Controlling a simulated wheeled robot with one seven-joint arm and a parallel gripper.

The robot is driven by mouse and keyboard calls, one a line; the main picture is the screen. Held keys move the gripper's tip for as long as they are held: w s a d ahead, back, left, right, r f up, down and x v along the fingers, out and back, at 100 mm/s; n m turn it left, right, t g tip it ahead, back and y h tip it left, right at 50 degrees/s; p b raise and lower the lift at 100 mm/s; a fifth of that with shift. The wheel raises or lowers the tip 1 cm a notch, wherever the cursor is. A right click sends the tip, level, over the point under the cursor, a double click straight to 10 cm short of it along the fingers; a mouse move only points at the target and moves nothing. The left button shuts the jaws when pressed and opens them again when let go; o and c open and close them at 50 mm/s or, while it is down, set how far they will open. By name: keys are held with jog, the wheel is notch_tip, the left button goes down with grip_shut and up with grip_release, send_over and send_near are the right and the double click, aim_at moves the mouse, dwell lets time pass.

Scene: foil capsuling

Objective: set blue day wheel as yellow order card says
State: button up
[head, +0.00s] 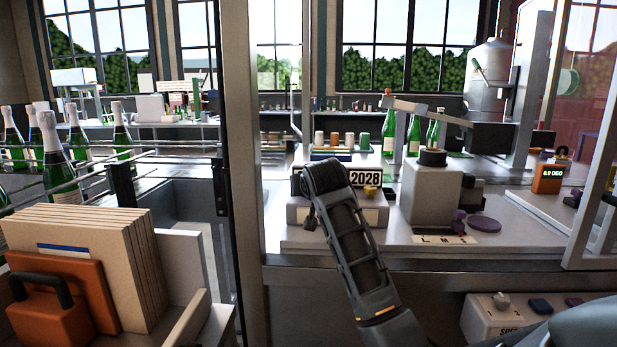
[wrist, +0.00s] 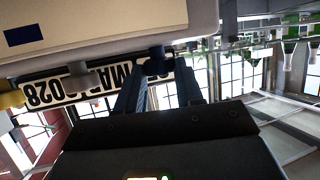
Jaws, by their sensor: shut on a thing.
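The date unit (head: 305,212) stands on the bench, its strip reading 2028 (head: 365,178) beside my arm. In the upside-down wrist view the strip (wrist: 60,88) shows MAR and 2028; the day end is partly covered by my finger and cannot be read. The blue day wheel (wrist: 158,60) is a small dark-blue knob at that end. My gripper (wrist: 160,80) is shut on it, one finger on each side. A grey knob (wrist: 84,80) and a yellow knob (wrist: 10,99) sit along the same row. My arm hides the gripper in the head view. I cannot identify the yellow order card.
A grey press block (head: 432,190) with a black top and a purple disc (head: 484,224) stand right of the unit. An orange display (head: 547,179) is farther right. A frame post (head: 250,150) rises at left; green bottles (head: 55,160) stand beyond it.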

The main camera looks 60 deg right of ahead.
jog(key=shift+w+a+m+g+h+p, duration=0.15)
jog(key=shift+m+g+h, duration=0.25)
jog(key=shift+m+g, duration=0.45)
jog(key=shift+w+a+m+g+h+p, duration=0.1)
jog(key=shift+w+m+g+h+p, duration=0.25)
jog(key=shift+m+g, duration=0.45)
jog(key=shift+s+d, duration=0.1)
jog(key=shift+s, duration=0.05)
jog(key=o, duration=0.8)
jog(key=shift+c, duration=0.2)
jog(key=v, duration=0.8)
jog(key=shift+b, duration=0.35)
jog(key=shift+f, duration=0.1)
